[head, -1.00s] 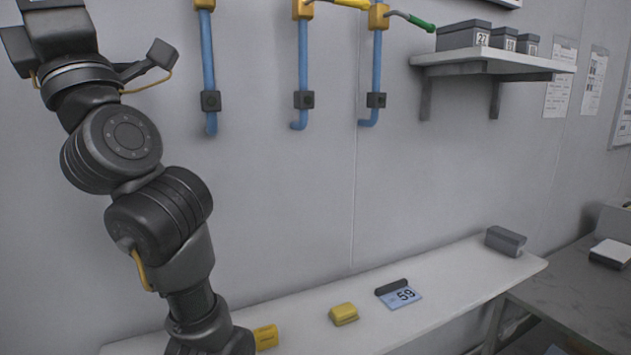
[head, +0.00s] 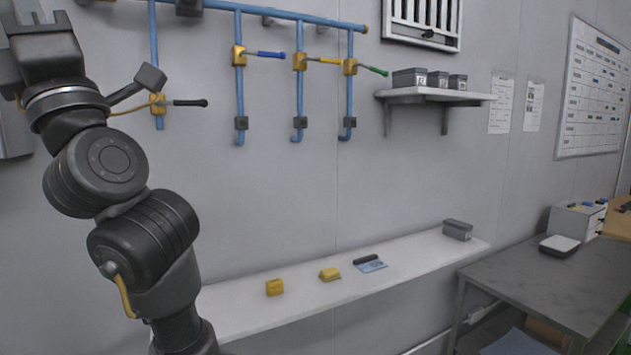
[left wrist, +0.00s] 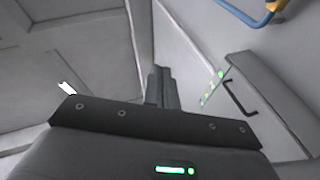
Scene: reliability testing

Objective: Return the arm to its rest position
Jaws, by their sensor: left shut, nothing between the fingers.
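My left arm rises from the bottom left of the head view, with its wrist (head: 70,105) raised near the top left corner. Its fingertips cannot be made out there. In the left wrist view the left gripper (left wrist: 160,80) shows its two dark fingers together, shut and empty. No object touches them. My right arm and gripper are in neither view.
Blue pipes (head: 299,95) with yellow valves and coloured handles run along the wall behind the arm. A white shelf (head: 225,318) below carries two yellow blocks, a blue card and a grey box. A grey table (head: 560,290) stands at right.

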